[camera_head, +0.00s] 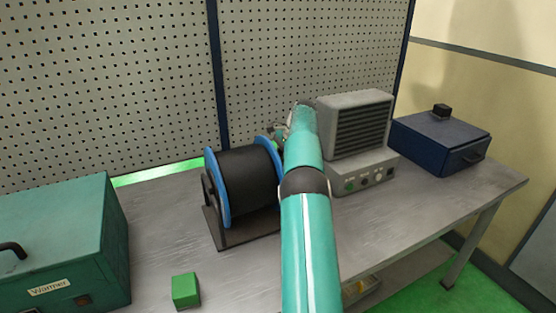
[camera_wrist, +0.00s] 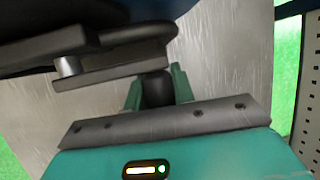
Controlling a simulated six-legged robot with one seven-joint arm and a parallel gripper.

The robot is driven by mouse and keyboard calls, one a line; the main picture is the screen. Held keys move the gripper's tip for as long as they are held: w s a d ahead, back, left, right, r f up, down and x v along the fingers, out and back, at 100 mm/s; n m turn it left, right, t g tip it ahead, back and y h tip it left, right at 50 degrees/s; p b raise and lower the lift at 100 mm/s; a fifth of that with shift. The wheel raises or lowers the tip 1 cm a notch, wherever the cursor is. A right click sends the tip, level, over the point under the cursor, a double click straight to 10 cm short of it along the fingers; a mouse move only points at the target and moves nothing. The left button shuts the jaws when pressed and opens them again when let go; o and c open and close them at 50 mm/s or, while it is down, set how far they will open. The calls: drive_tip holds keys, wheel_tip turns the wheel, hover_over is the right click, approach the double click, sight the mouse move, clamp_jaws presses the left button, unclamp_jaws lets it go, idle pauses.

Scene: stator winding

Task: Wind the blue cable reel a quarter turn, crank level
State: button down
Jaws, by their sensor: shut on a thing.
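The cable reel (camera_head: 248,178), black cable between two blue flanges, stands on a dark stand on the grey bench in the head view. My arm reaches past its right side, and my gripper (camera_head: 280,134) is mostly hidden there behind my arm and the reel. In the wrist view, my gripper (camera_wrist: 156,90) has its green fingers shut on the dark crank handle (camera_wrist: 157,89). A dark crank bar (camera_wrist: 112,73) runs left from near the handle. The crank's angle cannot be told from the head view, where the crank is hidden.
A green warmer box (camera_head: 70,240) stands at the left, with a small green block (camera_head: 186,291) beside it. A grey vented machine (camera_head: 357,130) is close to my arm's right. A dark blue box (camera_head: 440,145) sits at the right end. A perforated panel (camera_head: 110,80) stands behind.

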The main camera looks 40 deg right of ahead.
drive_tip(key=shift+a+f, duration=0.1)
drive_tip(key=shift+f, duration=0.05)
idle(0.3)
drive_tip(key=c, duration=1.2)
unclamp_jaws()
drive_tip(key=shift+o, duration=0.2)
drive_tip(key=shift+r, duration=1.7)
drive_tip(key=shift+s+a+r, duration=0.3)
drive_tip(key=shift+r, duration=0.25)
drive_tip(key=shift+s+a+r, duration=0.3)
drive_tip(key=shift+r, duration=0.2)
drive_tip(key=s+a+r, duration=0.7)
drive_tip(key=s, duration=0.2)
drive_tip(key=shift+s+a+r, duration=0.25)
drive_tip(key=shift+s+r, duration=0.05)
drive_tip(key=shift+s, duration=0.05)
